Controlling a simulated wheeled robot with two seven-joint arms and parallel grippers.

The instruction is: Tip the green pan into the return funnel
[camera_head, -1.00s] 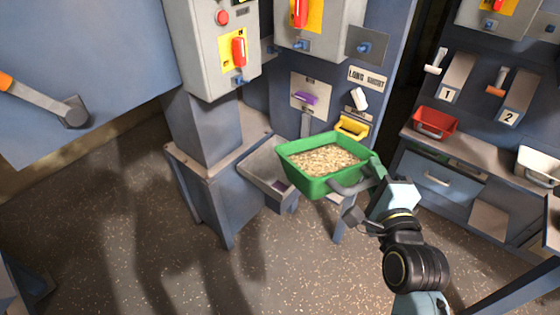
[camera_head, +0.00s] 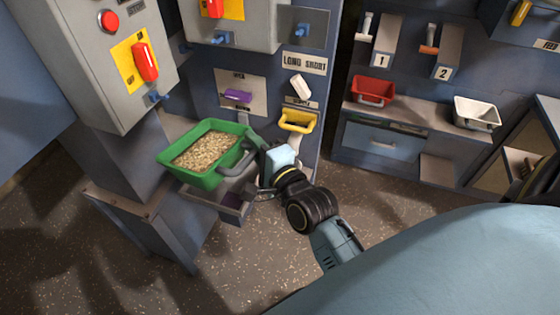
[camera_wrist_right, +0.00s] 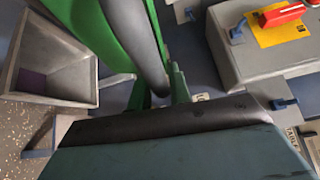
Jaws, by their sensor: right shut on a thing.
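The green pan (camera_head: 199,180) is full of pale grain and looks about level in the head view. My right gripper (camera_head: 254,154) is shut on the pan's grey handle at its right side. In the right wrist view the green pan (camera_wrist_right: 93,32) and its handle show close up at the top. The return funnel, a grey metal hopper (camera_head: 229,201), is partly hidden below the pan in the head view. In the right wrist view the funnel (camera_wrist_right: 52,58) opens at the left with a purple patch inside, beside the pan. My left gripper is not in view.
A grey control box (camera_head: 104,60) with a red switch stands close at the left. A red bin (camera_head: 372,92) and a white bin (camera_head: 476,113) rest on the right shelf. Speckled floor lies open in front.

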